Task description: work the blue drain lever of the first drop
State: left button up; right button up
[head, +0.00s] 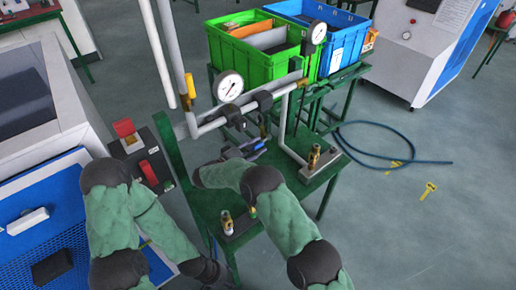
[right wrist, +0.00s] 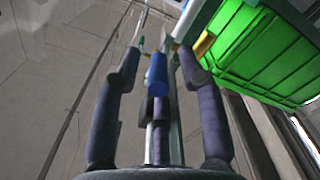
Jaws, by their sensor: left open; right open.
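The blue drain lever (right wrist: 157,74) stands between the two open fingers of my right gripper (right wrist: 158,65) in the right wrist view, with a gap on either side. In the head view the lever is a small blue patch (head: 259,145) under the pipework, and my right gripper (head: 248,150) is right at it, its fingers small and partly hidden by my arm. My left gripper (head: 220,276) is low in the head view, open and away from the lever, partly hidden by my own arm.
The green table (head: 205,203) carries pipes with two gauges (head: 230,86) and brass fittings (head: 313,157). Green (head: 228,58) and blue (head: 341,52) crates stand behind. A red-switch box (head: 142,158) is at left. A blue hose (head: 395,158) lies on open floor at right.

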jog(key=shift+w+d, duration=0.3)
jog(key=shift+d, duration=0.15)
grip_shut()
jog(key=shift+f+t+h, duration=0.7)
jog(key=shift+f+h, duration=0.05)
jog(key=shift+h, duration=0.25)
jog(key=shift+w+d+f+t+h, duration=0.15)
jog(key=shift+f+t+h, duration=0.15)
jog(key=shift+t+h, duration=0.3)
